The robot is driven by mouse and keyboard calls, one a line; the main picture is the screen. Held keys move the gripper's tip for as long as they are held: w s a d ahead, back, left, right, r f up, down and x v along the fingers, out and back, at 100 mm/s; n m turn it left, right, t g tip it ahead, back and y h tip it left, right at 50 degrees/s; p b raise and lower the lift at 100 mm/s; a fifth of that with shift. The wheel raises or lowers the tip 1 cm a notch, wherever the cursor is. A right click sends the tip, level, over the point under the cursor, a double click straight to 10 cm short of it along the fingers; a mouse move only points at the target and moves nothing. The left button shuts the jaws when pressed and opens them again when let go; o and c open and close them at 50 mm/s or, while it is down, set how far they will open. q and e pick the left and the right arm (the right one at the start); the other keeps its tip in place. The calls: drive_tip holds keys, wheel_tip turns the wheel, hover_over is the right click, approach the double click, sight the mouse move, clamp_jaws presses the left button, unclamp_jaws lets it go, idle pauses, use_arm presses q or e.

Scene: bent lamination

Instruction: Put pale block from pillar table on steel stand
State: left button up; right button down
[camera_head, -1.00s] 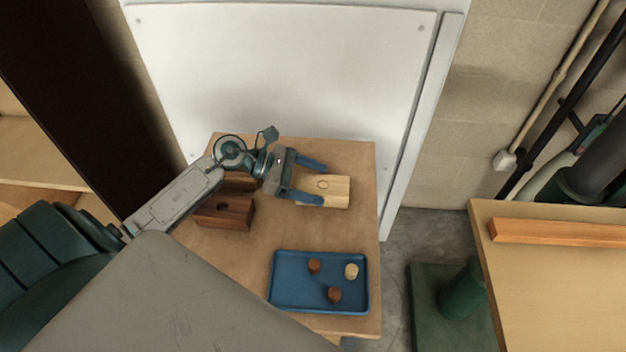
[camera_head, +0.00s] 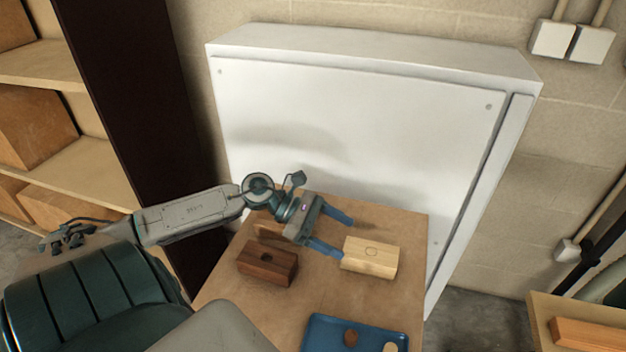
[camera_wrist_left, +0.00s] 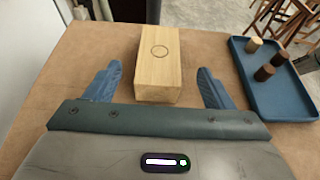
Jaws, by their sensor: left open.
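The pale block (camera_head: 370,257) lies on the wooden table (camera_head: 330,301), with a round mark on its top. It also shows in the left wrist view (camera_wrist_left: 159,62), ahead of and between my finger lines. My left gripper (camera_head: 341,236) is open and empty, its blue fingers pointing at the block's near end. In the left wrist view the fingers (camera_wrist_left: 158,88) stand on either side of the block's near end with gaps. My right gripper is out of view. No steel stand can be made out.
A dark brown block (camera_head: 268,263) with a hole sits left of the pale block; another brown block is partly hidden behind my gripper. A blue tray (camera_wrist_left: 262,97) holds several small pegs. A white cabinet (camera_head: 350,130) stands behind. A second table (camera_head: 545,310) is at right.

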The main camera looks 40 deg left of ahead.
use_arm(q)
drive_tip(key=shift+s+a+r, duration=0.15)
drive_tip(key=shift+s+a, duration=0.05)
drive_tip(key=shift+a, duration=0.2)
drive_tip(key=p+v, duration=0.1)
drive_tip(key=v, duration=0.1)
drive_tip(key=shift+s+a+r, duration=0.1)
drive_tip(key=shift+a+r, duration=0.1)
drive_tip(key=shift+s+a+r+p, duration=0.15)
drive_tip(key=shift+a+r+p, duration=0.15)
drive_tip(key=shift+p, duration=0.25)
drive_tip(key=shift+s+a+r+p, duration=0.1)
drive_tip(key=shift+s+a+p, duration=0.2)
drive_tip(key=shift+a+p, duration=0.35)
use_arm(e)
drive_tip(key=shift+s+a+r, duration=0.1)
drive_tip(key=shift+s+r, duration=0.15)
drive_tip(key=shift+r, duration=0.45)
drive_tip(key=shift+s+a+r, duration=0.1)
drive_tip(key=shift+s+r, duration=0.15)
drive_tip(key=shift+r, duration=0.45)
use_arm(q)
drive_tip(key=shift+s, duration=0.1)
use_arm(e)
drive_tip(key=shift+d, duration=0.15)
